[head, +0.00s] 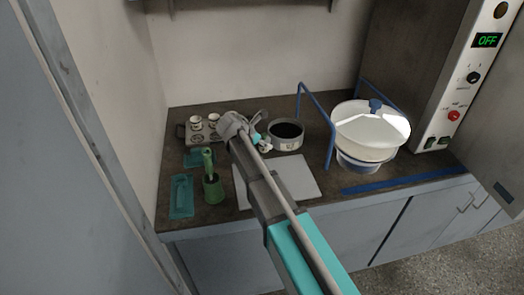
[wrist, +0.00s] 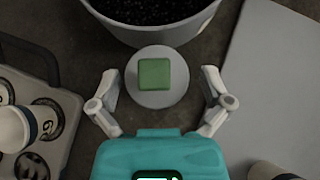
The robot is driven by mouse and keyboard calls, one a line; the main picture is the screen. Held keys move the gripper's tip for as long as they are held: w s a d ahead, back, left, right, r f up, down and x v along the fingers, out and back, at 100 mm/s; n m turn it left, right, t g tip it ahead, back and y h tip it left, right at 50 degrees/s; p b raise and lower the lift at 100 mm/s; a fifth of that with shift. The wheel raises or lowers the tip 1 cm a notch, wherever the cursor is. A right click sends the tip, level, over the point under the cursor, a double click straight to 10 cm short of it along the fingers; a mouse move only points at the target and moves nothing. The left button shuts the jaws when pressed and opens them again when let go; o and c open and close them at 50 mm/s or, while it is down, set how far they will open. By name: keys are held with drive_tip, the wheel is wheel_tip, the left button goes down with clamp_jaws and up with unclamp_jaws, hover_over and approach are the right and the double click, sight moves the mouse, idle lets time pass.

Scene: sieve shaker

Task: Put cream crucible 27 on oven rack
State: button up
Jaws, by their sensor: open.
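My gripper (wrist: 159,98) is open in the wrist view, its fingers spread on either side of a round grey piece with a green square top (wrist: 155,75). It does not visibly hold anything. A grey rack (wrist: 70,105) with round, marked wells lies left of my gripper; it also shows in the head view (head: 184,133). A cream crucible with a dark band (wrist: 14,128) stands at the rack, cut by the left picture edge. Another cream cup (wrist: 268,171) is partly visible at the lower right. I cannot read the number 27 on either.
A grey pot of black granules (wrist: 150,14) stands just beyond the gripper. A pale board (head: 290,180) lies to the right. Green trays (head: 181,196) and a green holder (head: 212,190) are at left. A blue-framed white vessel (head: 365,130) stands at right.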

drive_tip(key=shift+b+x, duration=0.5)
drive_tip(key=shift+x, duration=0.6)
drive_tip(key=c, duration=1.1)
drive_tip(key=shift+c, duration=0.2)
drive_tip(key=shift+c, duration=0.6)
drive_tip(key=shift+r, duration=0.1)
